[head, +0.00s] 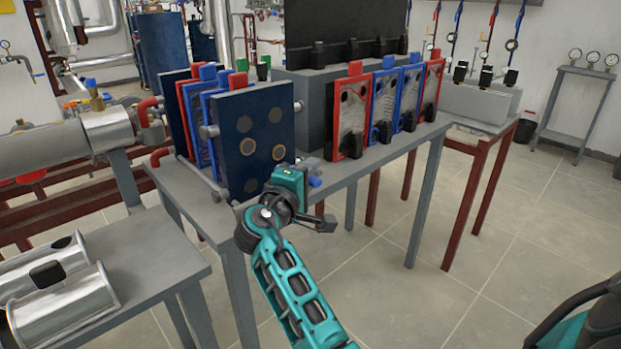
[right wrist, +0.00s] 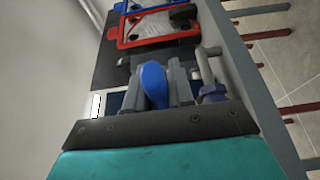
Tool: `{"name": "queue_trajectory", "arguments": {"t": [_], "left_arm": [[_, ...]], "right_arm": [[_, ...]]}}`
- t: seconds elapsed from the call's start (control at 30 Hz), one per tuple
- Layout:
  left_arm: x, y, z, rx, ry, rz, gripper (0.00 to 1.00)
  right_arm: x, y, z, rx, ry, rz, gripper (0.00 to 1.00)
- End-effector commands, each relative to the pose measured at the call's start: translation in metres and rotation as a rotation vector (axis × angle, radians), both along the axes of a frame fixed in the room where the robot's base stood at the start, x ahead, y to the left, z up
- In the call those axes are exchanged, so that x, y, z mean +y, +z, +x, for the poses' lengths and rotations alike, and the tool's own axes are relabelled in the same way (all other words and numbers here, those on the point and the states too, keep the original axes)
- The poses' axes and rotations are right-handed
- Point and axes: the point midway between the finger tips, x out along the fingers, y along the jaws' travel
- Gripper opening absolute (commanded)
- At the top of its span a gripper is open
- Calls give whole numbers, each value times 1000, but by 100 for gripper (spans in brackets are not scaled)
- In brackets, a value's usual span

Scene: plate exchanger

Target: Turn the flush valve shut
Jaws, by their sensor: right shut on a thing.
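A blue valve handle (right wrist: 154,84) shows in the right wrist view, between the two grey fingers of my right gripper (right wrist: 160,88). The fingers are shut on it. In the head view my right gripper (head: 291,180) is at the front right lower corner of the dark blue plate exchanger (head: 240,145), over the table edge. A bit of blue (head: 314,181) shows just beside the gripper there. The valve body and the fingertips are mostly hidden by the gripper in the head view. My left gripper is out of view.
Red and blue framed plates (head: 350,110) stand on the grey table behind the gripper. A grey side table (head: 150,270) with metal cylinders (head: 60,300) is at lower left. A horizontal pipe vessel (head: 60,148) lies left of the exchanger. Open floor (head: 480,260) is on the right.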

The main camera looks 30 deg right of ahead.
Motion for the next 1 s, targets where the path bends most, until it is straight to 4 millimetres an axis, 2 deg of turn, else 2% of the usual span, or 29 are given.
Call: {"name": "queue_trajectory", "arguments": {"t": [0.47,0.5,0.7,1.0], "left_arm": [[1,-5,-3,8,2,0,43],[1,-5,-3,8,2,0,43],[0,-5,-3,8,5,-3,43],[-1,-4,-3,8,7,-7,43]], "right_arm": [[1,-1,0,2,-18,1,0],[1,-1,0,2,-17,1,24],[1,0,0,1,-16,2,43],[0,0,0,1,-16,1,44]]}}
